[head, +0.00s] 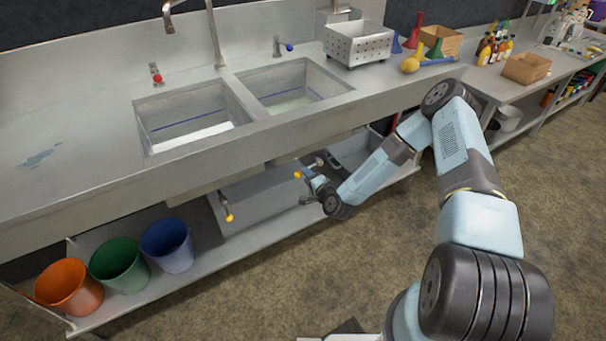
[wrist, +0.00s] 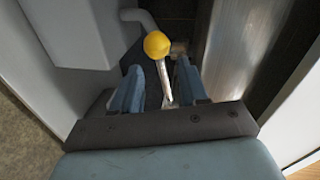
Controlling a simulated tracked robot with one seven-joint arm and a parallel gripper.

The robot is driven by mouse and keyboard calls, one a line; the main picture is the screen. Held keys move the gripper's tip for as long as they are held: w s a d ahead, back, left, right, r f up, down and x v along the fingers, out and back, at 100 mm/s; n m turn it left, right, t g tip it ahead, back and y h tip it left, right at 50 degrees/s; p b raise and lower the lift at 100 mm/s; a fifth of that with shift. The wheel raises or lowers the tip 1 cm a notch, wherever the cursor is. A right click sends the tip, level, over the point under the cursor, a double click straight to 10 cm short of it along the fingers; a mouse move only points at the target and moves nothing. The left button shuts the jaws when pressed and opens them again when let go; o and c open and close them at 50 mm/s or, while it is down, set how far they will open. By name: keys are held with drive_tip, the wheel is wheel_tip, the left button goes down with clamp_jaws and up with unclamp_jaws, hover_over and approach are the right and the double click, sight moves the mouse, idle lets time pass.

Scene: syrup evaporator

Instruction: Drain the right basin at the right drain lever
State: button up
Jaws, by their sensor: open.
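The right basin (head: 318,75) in the head view has a pale greenish bottom and a blue line on its wall. The right drain lever (head: 297,175) hangs under the counter below it; its yellow knob shows. In the wrist view the right drain lever (wrist: 157,45) is a thin metal rod with a yellow ball knob. My gripper (head: 309,180) is under the counter at this lever. In the wrist view my gripper (wrist: 161,84) is open, with the rod between its two blue fingers and the knob beyond the fingertips. Whether either finger touches the rod I cannot tell.
The left basin (head: 192,119) holds whitish liquid or has a bright bottom. Its yellow-knobbed lever (head: 228,217) hangs further left. Orange (head: 69,287), green (head: 119,264) and blue (head: 167,245) buckets stand on the lower shelf. The counter front (head: 150,176) overhangs my gripper.

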drive_tip(key=v, duration=0.9)
drive_tip(key=shift+s, duration=0.3)
drive_tip(key=shift+w+d+r, duration=0.1)
drive_tip(key=w+d+r+n+g+h, duration=0.1)
drive_tip(key=w+d+r+n+g, duration=0.2)
drive_tip(key=r, duration=0.4)
drive_tip(key=w+d+r+n+g+h, duration=0.1)
drive_tip(key=w+d+r+n+g, duration=0.1)
drive_tip(key=d+r+n, duration=0.3)
drive_tip(key=s+d+r+n+g+h, duration=0.1)
drive_tip(key=s+d+r+h, duration=0.15)
drive_tip(key=r, duration=0.75)
drive_tip(key=s+d+r+n+h, duration=0.15)
drive_tip(key=d+r, duration=0.25)
drive_tip(key=r, duration=0.6)
drive_tip(key=s+d+r+h, duration=0.3)
drive_tip(key=s+d+r, duration=0.1)
drive_tip(key=s+r, duration=0.9)
drive_tip(key=s+r+g, duration=0.1)
drive_tip(key=s+r, duration=0.3)
drive_tip(key=s, duration=0.5)
drive_tip(key=s+r+g+y, duration=0.1)
drive_tip(key=s+r, duration=0.4)
drive_tip(key=s, duration=0.4)
drive_tip(key=shift+d, duration=0.15)
